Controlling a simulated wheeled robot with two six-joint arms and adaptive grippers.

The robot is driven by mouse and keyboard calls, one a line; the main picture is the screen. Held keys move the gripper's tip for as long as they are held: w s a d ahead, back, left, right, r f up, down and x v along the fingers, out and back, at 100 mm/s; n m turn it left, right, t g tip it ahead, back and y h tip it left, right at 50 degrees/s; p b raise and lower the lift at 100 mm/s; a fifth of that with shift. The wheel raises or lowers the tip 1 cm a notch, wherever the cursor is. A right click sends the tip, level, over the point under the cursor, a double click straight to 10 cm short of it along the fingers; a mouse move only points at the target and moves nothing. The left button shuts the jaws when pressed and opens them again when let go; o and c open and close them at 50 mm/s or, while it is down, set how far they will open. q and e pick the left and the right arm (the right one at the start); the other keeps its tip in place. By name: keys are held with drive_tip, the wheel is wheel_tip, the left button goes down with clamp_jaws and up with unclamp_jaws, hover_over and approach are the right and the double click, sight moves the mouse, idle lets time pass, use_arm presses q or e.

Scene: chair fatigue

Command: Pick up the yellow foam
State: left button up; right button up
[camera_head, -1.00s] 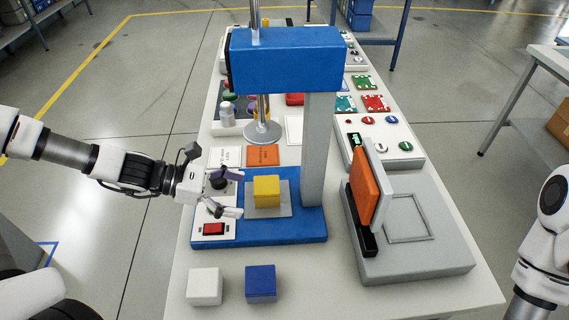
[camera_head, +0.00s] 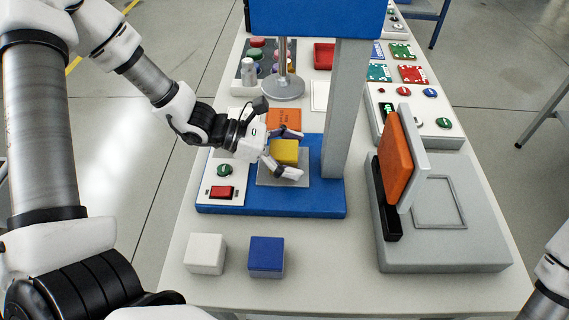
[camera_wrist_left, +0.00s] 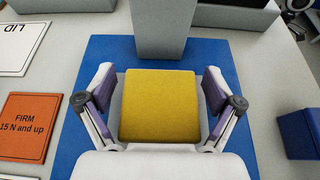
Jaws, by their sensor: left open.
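The yellow foam (camera_head: 285,151) is a cube on a grey plate (camera_head: 266,180) on the blue base of the press machine. My left gripper (camera_head: 287,153) is open around it, coming in from the left, with a finger on either side. In the left wrist view the yellow foam (camera_wrist_left: 160,106) sits between the two open fingers of my left gripper (camera_wrist_left: 160,92), with a visible gap on each side. My right gripper is out of view; only part of my right arm shows at the right edge.
The blue press head (camera_head: 318,18) and grey column (camera_head: 347,110) stand over and beside the foam. A white cube (camera_head: 205,254) and a blue cube (camera_head: 267,257) lie in front. A grey machine with an orange panel (camera_head: 395,160) stands to the right. An orange card (camera_head: 283,118) lies behind the foam.

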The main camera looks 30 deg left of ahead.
use_arm(q)
drive_tip(key=shift+a, duration=0.1)
drive_tip(key=c, duration=1)
drive_tip(key=shift+r, duration=0.1)
